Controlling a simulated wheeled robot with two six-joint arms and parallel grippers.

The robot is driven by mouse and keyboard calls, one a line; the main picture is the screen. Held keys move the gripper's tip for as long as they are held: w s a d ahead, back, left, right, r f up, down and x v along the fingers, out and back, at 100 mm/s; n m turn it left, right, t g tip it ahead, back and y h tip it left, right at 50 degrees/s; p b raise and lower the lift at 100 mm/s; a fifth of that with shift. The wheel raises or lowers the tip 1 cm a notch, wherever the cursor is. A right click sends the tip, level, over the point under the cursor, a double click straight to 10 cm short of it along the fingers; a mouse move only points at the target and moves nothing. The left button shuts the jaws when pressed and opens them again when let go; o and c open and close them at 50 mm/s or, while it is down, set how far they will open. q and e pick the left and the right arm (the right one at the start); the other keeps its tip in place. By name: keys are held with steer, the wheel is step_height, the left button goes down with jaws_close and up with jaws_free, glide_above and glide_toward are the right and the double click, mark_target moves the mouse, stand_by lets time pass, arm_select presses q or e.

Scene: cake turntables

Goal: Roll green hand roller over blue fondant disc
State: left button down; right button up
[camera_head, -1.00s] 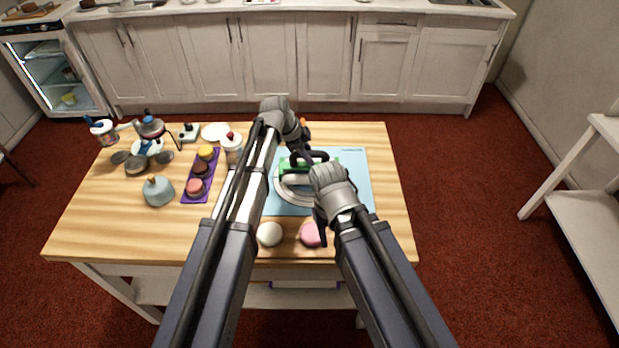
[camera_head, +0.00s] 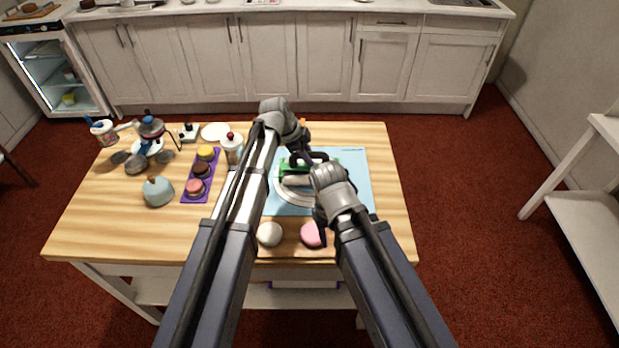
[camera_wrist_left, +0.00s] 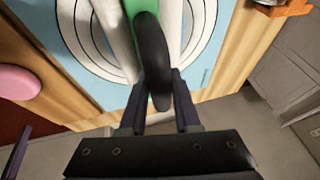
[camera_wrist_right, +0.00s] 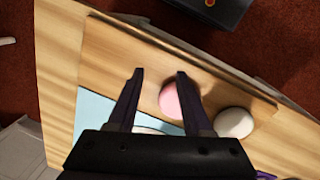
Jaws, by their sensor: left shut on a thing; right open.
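The green hand roller (camera_head: 327,163) is on the light blue mat (camera_head: 358,190), with its dark handle (camera_head: 316,155) on top. My left gripper (camera_wrist_left: 160,88) is shut on that handle, and the roller's green frame (camera_wrist_left: 133,12) and pale barrel show in the left wrist view. The mat (camera_wrist_left: 212,62) carries white circle markings. I cannot make out a blue fondant disc apart from the mat; the roller and my arms hide part of it. My right gripper (camera_wrist_right: 160,75) is open and empty above the table's front part, near a pink round piece (camera_wrist_right: 170,100).
The pink piece (camera_head: 311,235) and a white round piece (camera_head: 270,234) lie near the front edge. The table's right strip (camera_head: 391,200) is clear.

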stand_by(0.5)
arm_select(q)
steer(key=shift+s, duration=0.1)
steer(key=shift+s, duration=1.05)
steer(key=shift+w, duration=0.2)
steer(key=shift+w, duration=1.1)
